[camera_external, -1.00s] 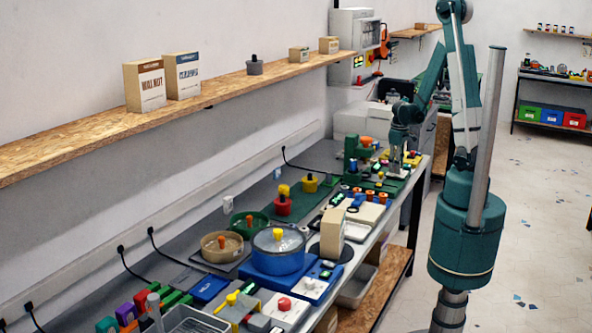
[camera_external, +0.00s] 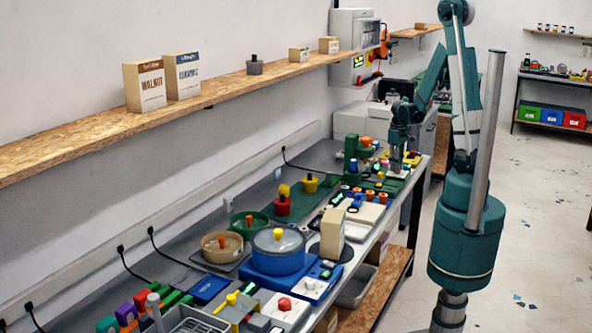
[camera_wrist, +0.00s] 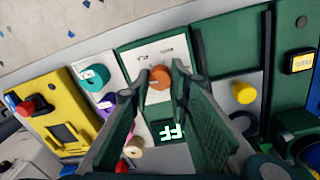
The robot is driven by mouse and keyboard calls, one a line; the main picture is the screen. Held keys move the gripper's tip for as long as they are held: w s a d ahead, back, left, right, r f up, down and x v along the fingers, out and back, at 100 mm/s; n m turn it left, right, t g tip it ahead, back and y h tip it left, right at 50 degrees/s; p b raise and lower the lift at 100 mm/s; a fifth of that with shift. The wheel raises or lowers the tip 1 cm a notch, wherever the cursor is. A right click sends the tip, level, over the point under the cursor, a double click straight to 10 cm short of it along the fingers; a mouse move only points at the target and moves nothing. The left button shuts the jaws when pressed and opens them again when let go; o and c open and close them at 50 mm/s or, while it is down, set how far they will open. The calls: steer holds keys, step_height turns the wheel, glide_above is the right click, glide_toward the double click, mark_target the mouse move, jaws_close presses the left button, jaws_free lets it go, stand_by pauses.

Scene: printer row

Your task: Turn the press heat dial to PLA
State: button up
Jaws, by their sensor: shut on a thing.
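The press heat dial is an orange round knob (camera_wrist: 160,77) on a pale panel (camera_wrist: 135,57) in the wrist view. Lettering that looks like PLA is printed left of the knob; other small print above is hard to read. My gripper (camera_wrist: 161,75) has its two green fingers on either side of the knob, shut on it. A lit display (camera_wrist: 170,131) below the knob shows letters reading FF, partly cut by the fingers. In the external view my gripper (camera_external: 396,165) is down at the far end of the bench, and the dial is too small to tell there.
A yellow knob (camera_wrist: 243,92) sits on the green machine at right. The floor beyond the bench is clear.

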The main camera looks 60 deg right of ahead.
steer(key=m+b, duration=0.2)
steer(key=m, duration=0.3)
steer(key=shift+f, duration=0.1)
steer(key=m+b, duration=0.1)
steer(key=m, duration=0.1)
steer(key=m+b, duration=0.1)
steer(key=m, duration=0.2)
steer(key=shift+g+y, duration=0.3)
steer(key=o, duration=0.9)
steer(key=shift+r, duration=0.25)
step_height(320, 180, up, 12)
steer(key=shift+w+f, duration=0.15)
steer(key=shift+w, duration=0.3)
steer(key=shift+a, duration=0.1)
